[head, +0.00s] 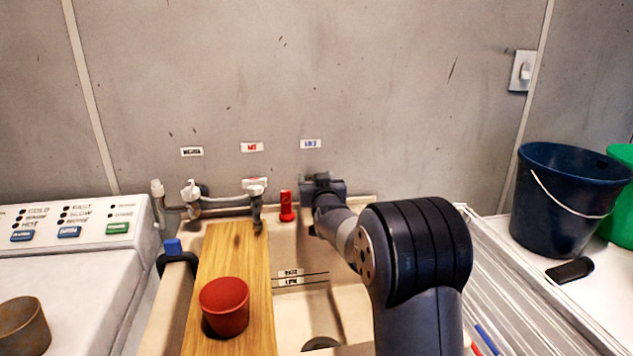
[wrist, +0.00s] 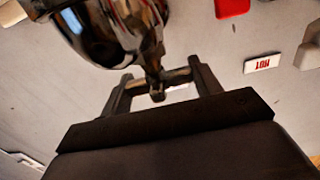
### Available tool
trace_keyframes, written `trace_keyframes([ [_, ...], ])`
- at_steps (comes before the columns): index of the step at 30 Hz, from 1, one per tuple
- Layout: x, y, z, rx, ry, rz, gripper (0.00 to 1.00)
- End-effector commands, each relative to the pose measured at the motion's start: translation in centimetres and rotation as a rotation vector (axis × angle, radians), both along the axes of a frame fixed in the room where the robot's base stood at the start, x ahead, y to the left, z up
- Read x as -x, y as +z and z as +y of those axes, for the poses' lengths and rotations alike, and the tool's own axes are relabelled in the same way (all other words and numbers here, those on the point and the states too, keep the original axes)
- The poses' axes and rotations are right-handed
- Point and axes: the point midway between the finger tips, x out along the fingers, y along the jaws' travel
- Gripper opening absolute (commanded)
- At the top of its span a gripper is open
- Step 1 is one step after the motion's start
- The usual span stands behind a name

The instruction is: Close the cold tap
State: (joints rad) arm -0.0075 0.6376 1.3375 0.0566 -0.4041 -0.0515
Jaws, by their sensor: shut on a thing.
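The cold tap is mostly hidden in the head view, behind my gripper (head: 322,186) under the blue-lettered label (head: 311,144). In the wrist view, a shiny chrome tap body (wrist: 113,30) fills the upper left, and a narrow metal part runs down from it between the two fingers of my gripper (wrist: 160,84). My gripper is shut on this tap's handle. How far the handle is turned cannot be told. The hot tap (head: 256,190) stands to the left in the head view under a red-lettered label (head: 252,147).
A wooden board (head: 228,258) lies across the sink (head: 290,300) with a red cup (head: 224,306) on it. A red object (head: 287,207) stands at the sink's back edge, close left of my gripper. Another tap (head: 192,196) is farther left. A blue bucket (head: 562,210) stands right.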

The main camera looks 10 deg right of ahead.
Motion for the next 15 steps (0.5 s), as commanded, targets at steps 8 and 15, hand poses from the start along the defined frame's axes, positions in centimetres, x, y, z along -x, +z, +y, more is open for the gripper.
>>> trace_keyframes([
  [8, -0.01, 0.09, -0.03, 0.000, 0.000, -0.002, 0.80],
  [15, 0.02, 0.01, -0.01, 0.000, 0.000, -0.001, 0.82],
])
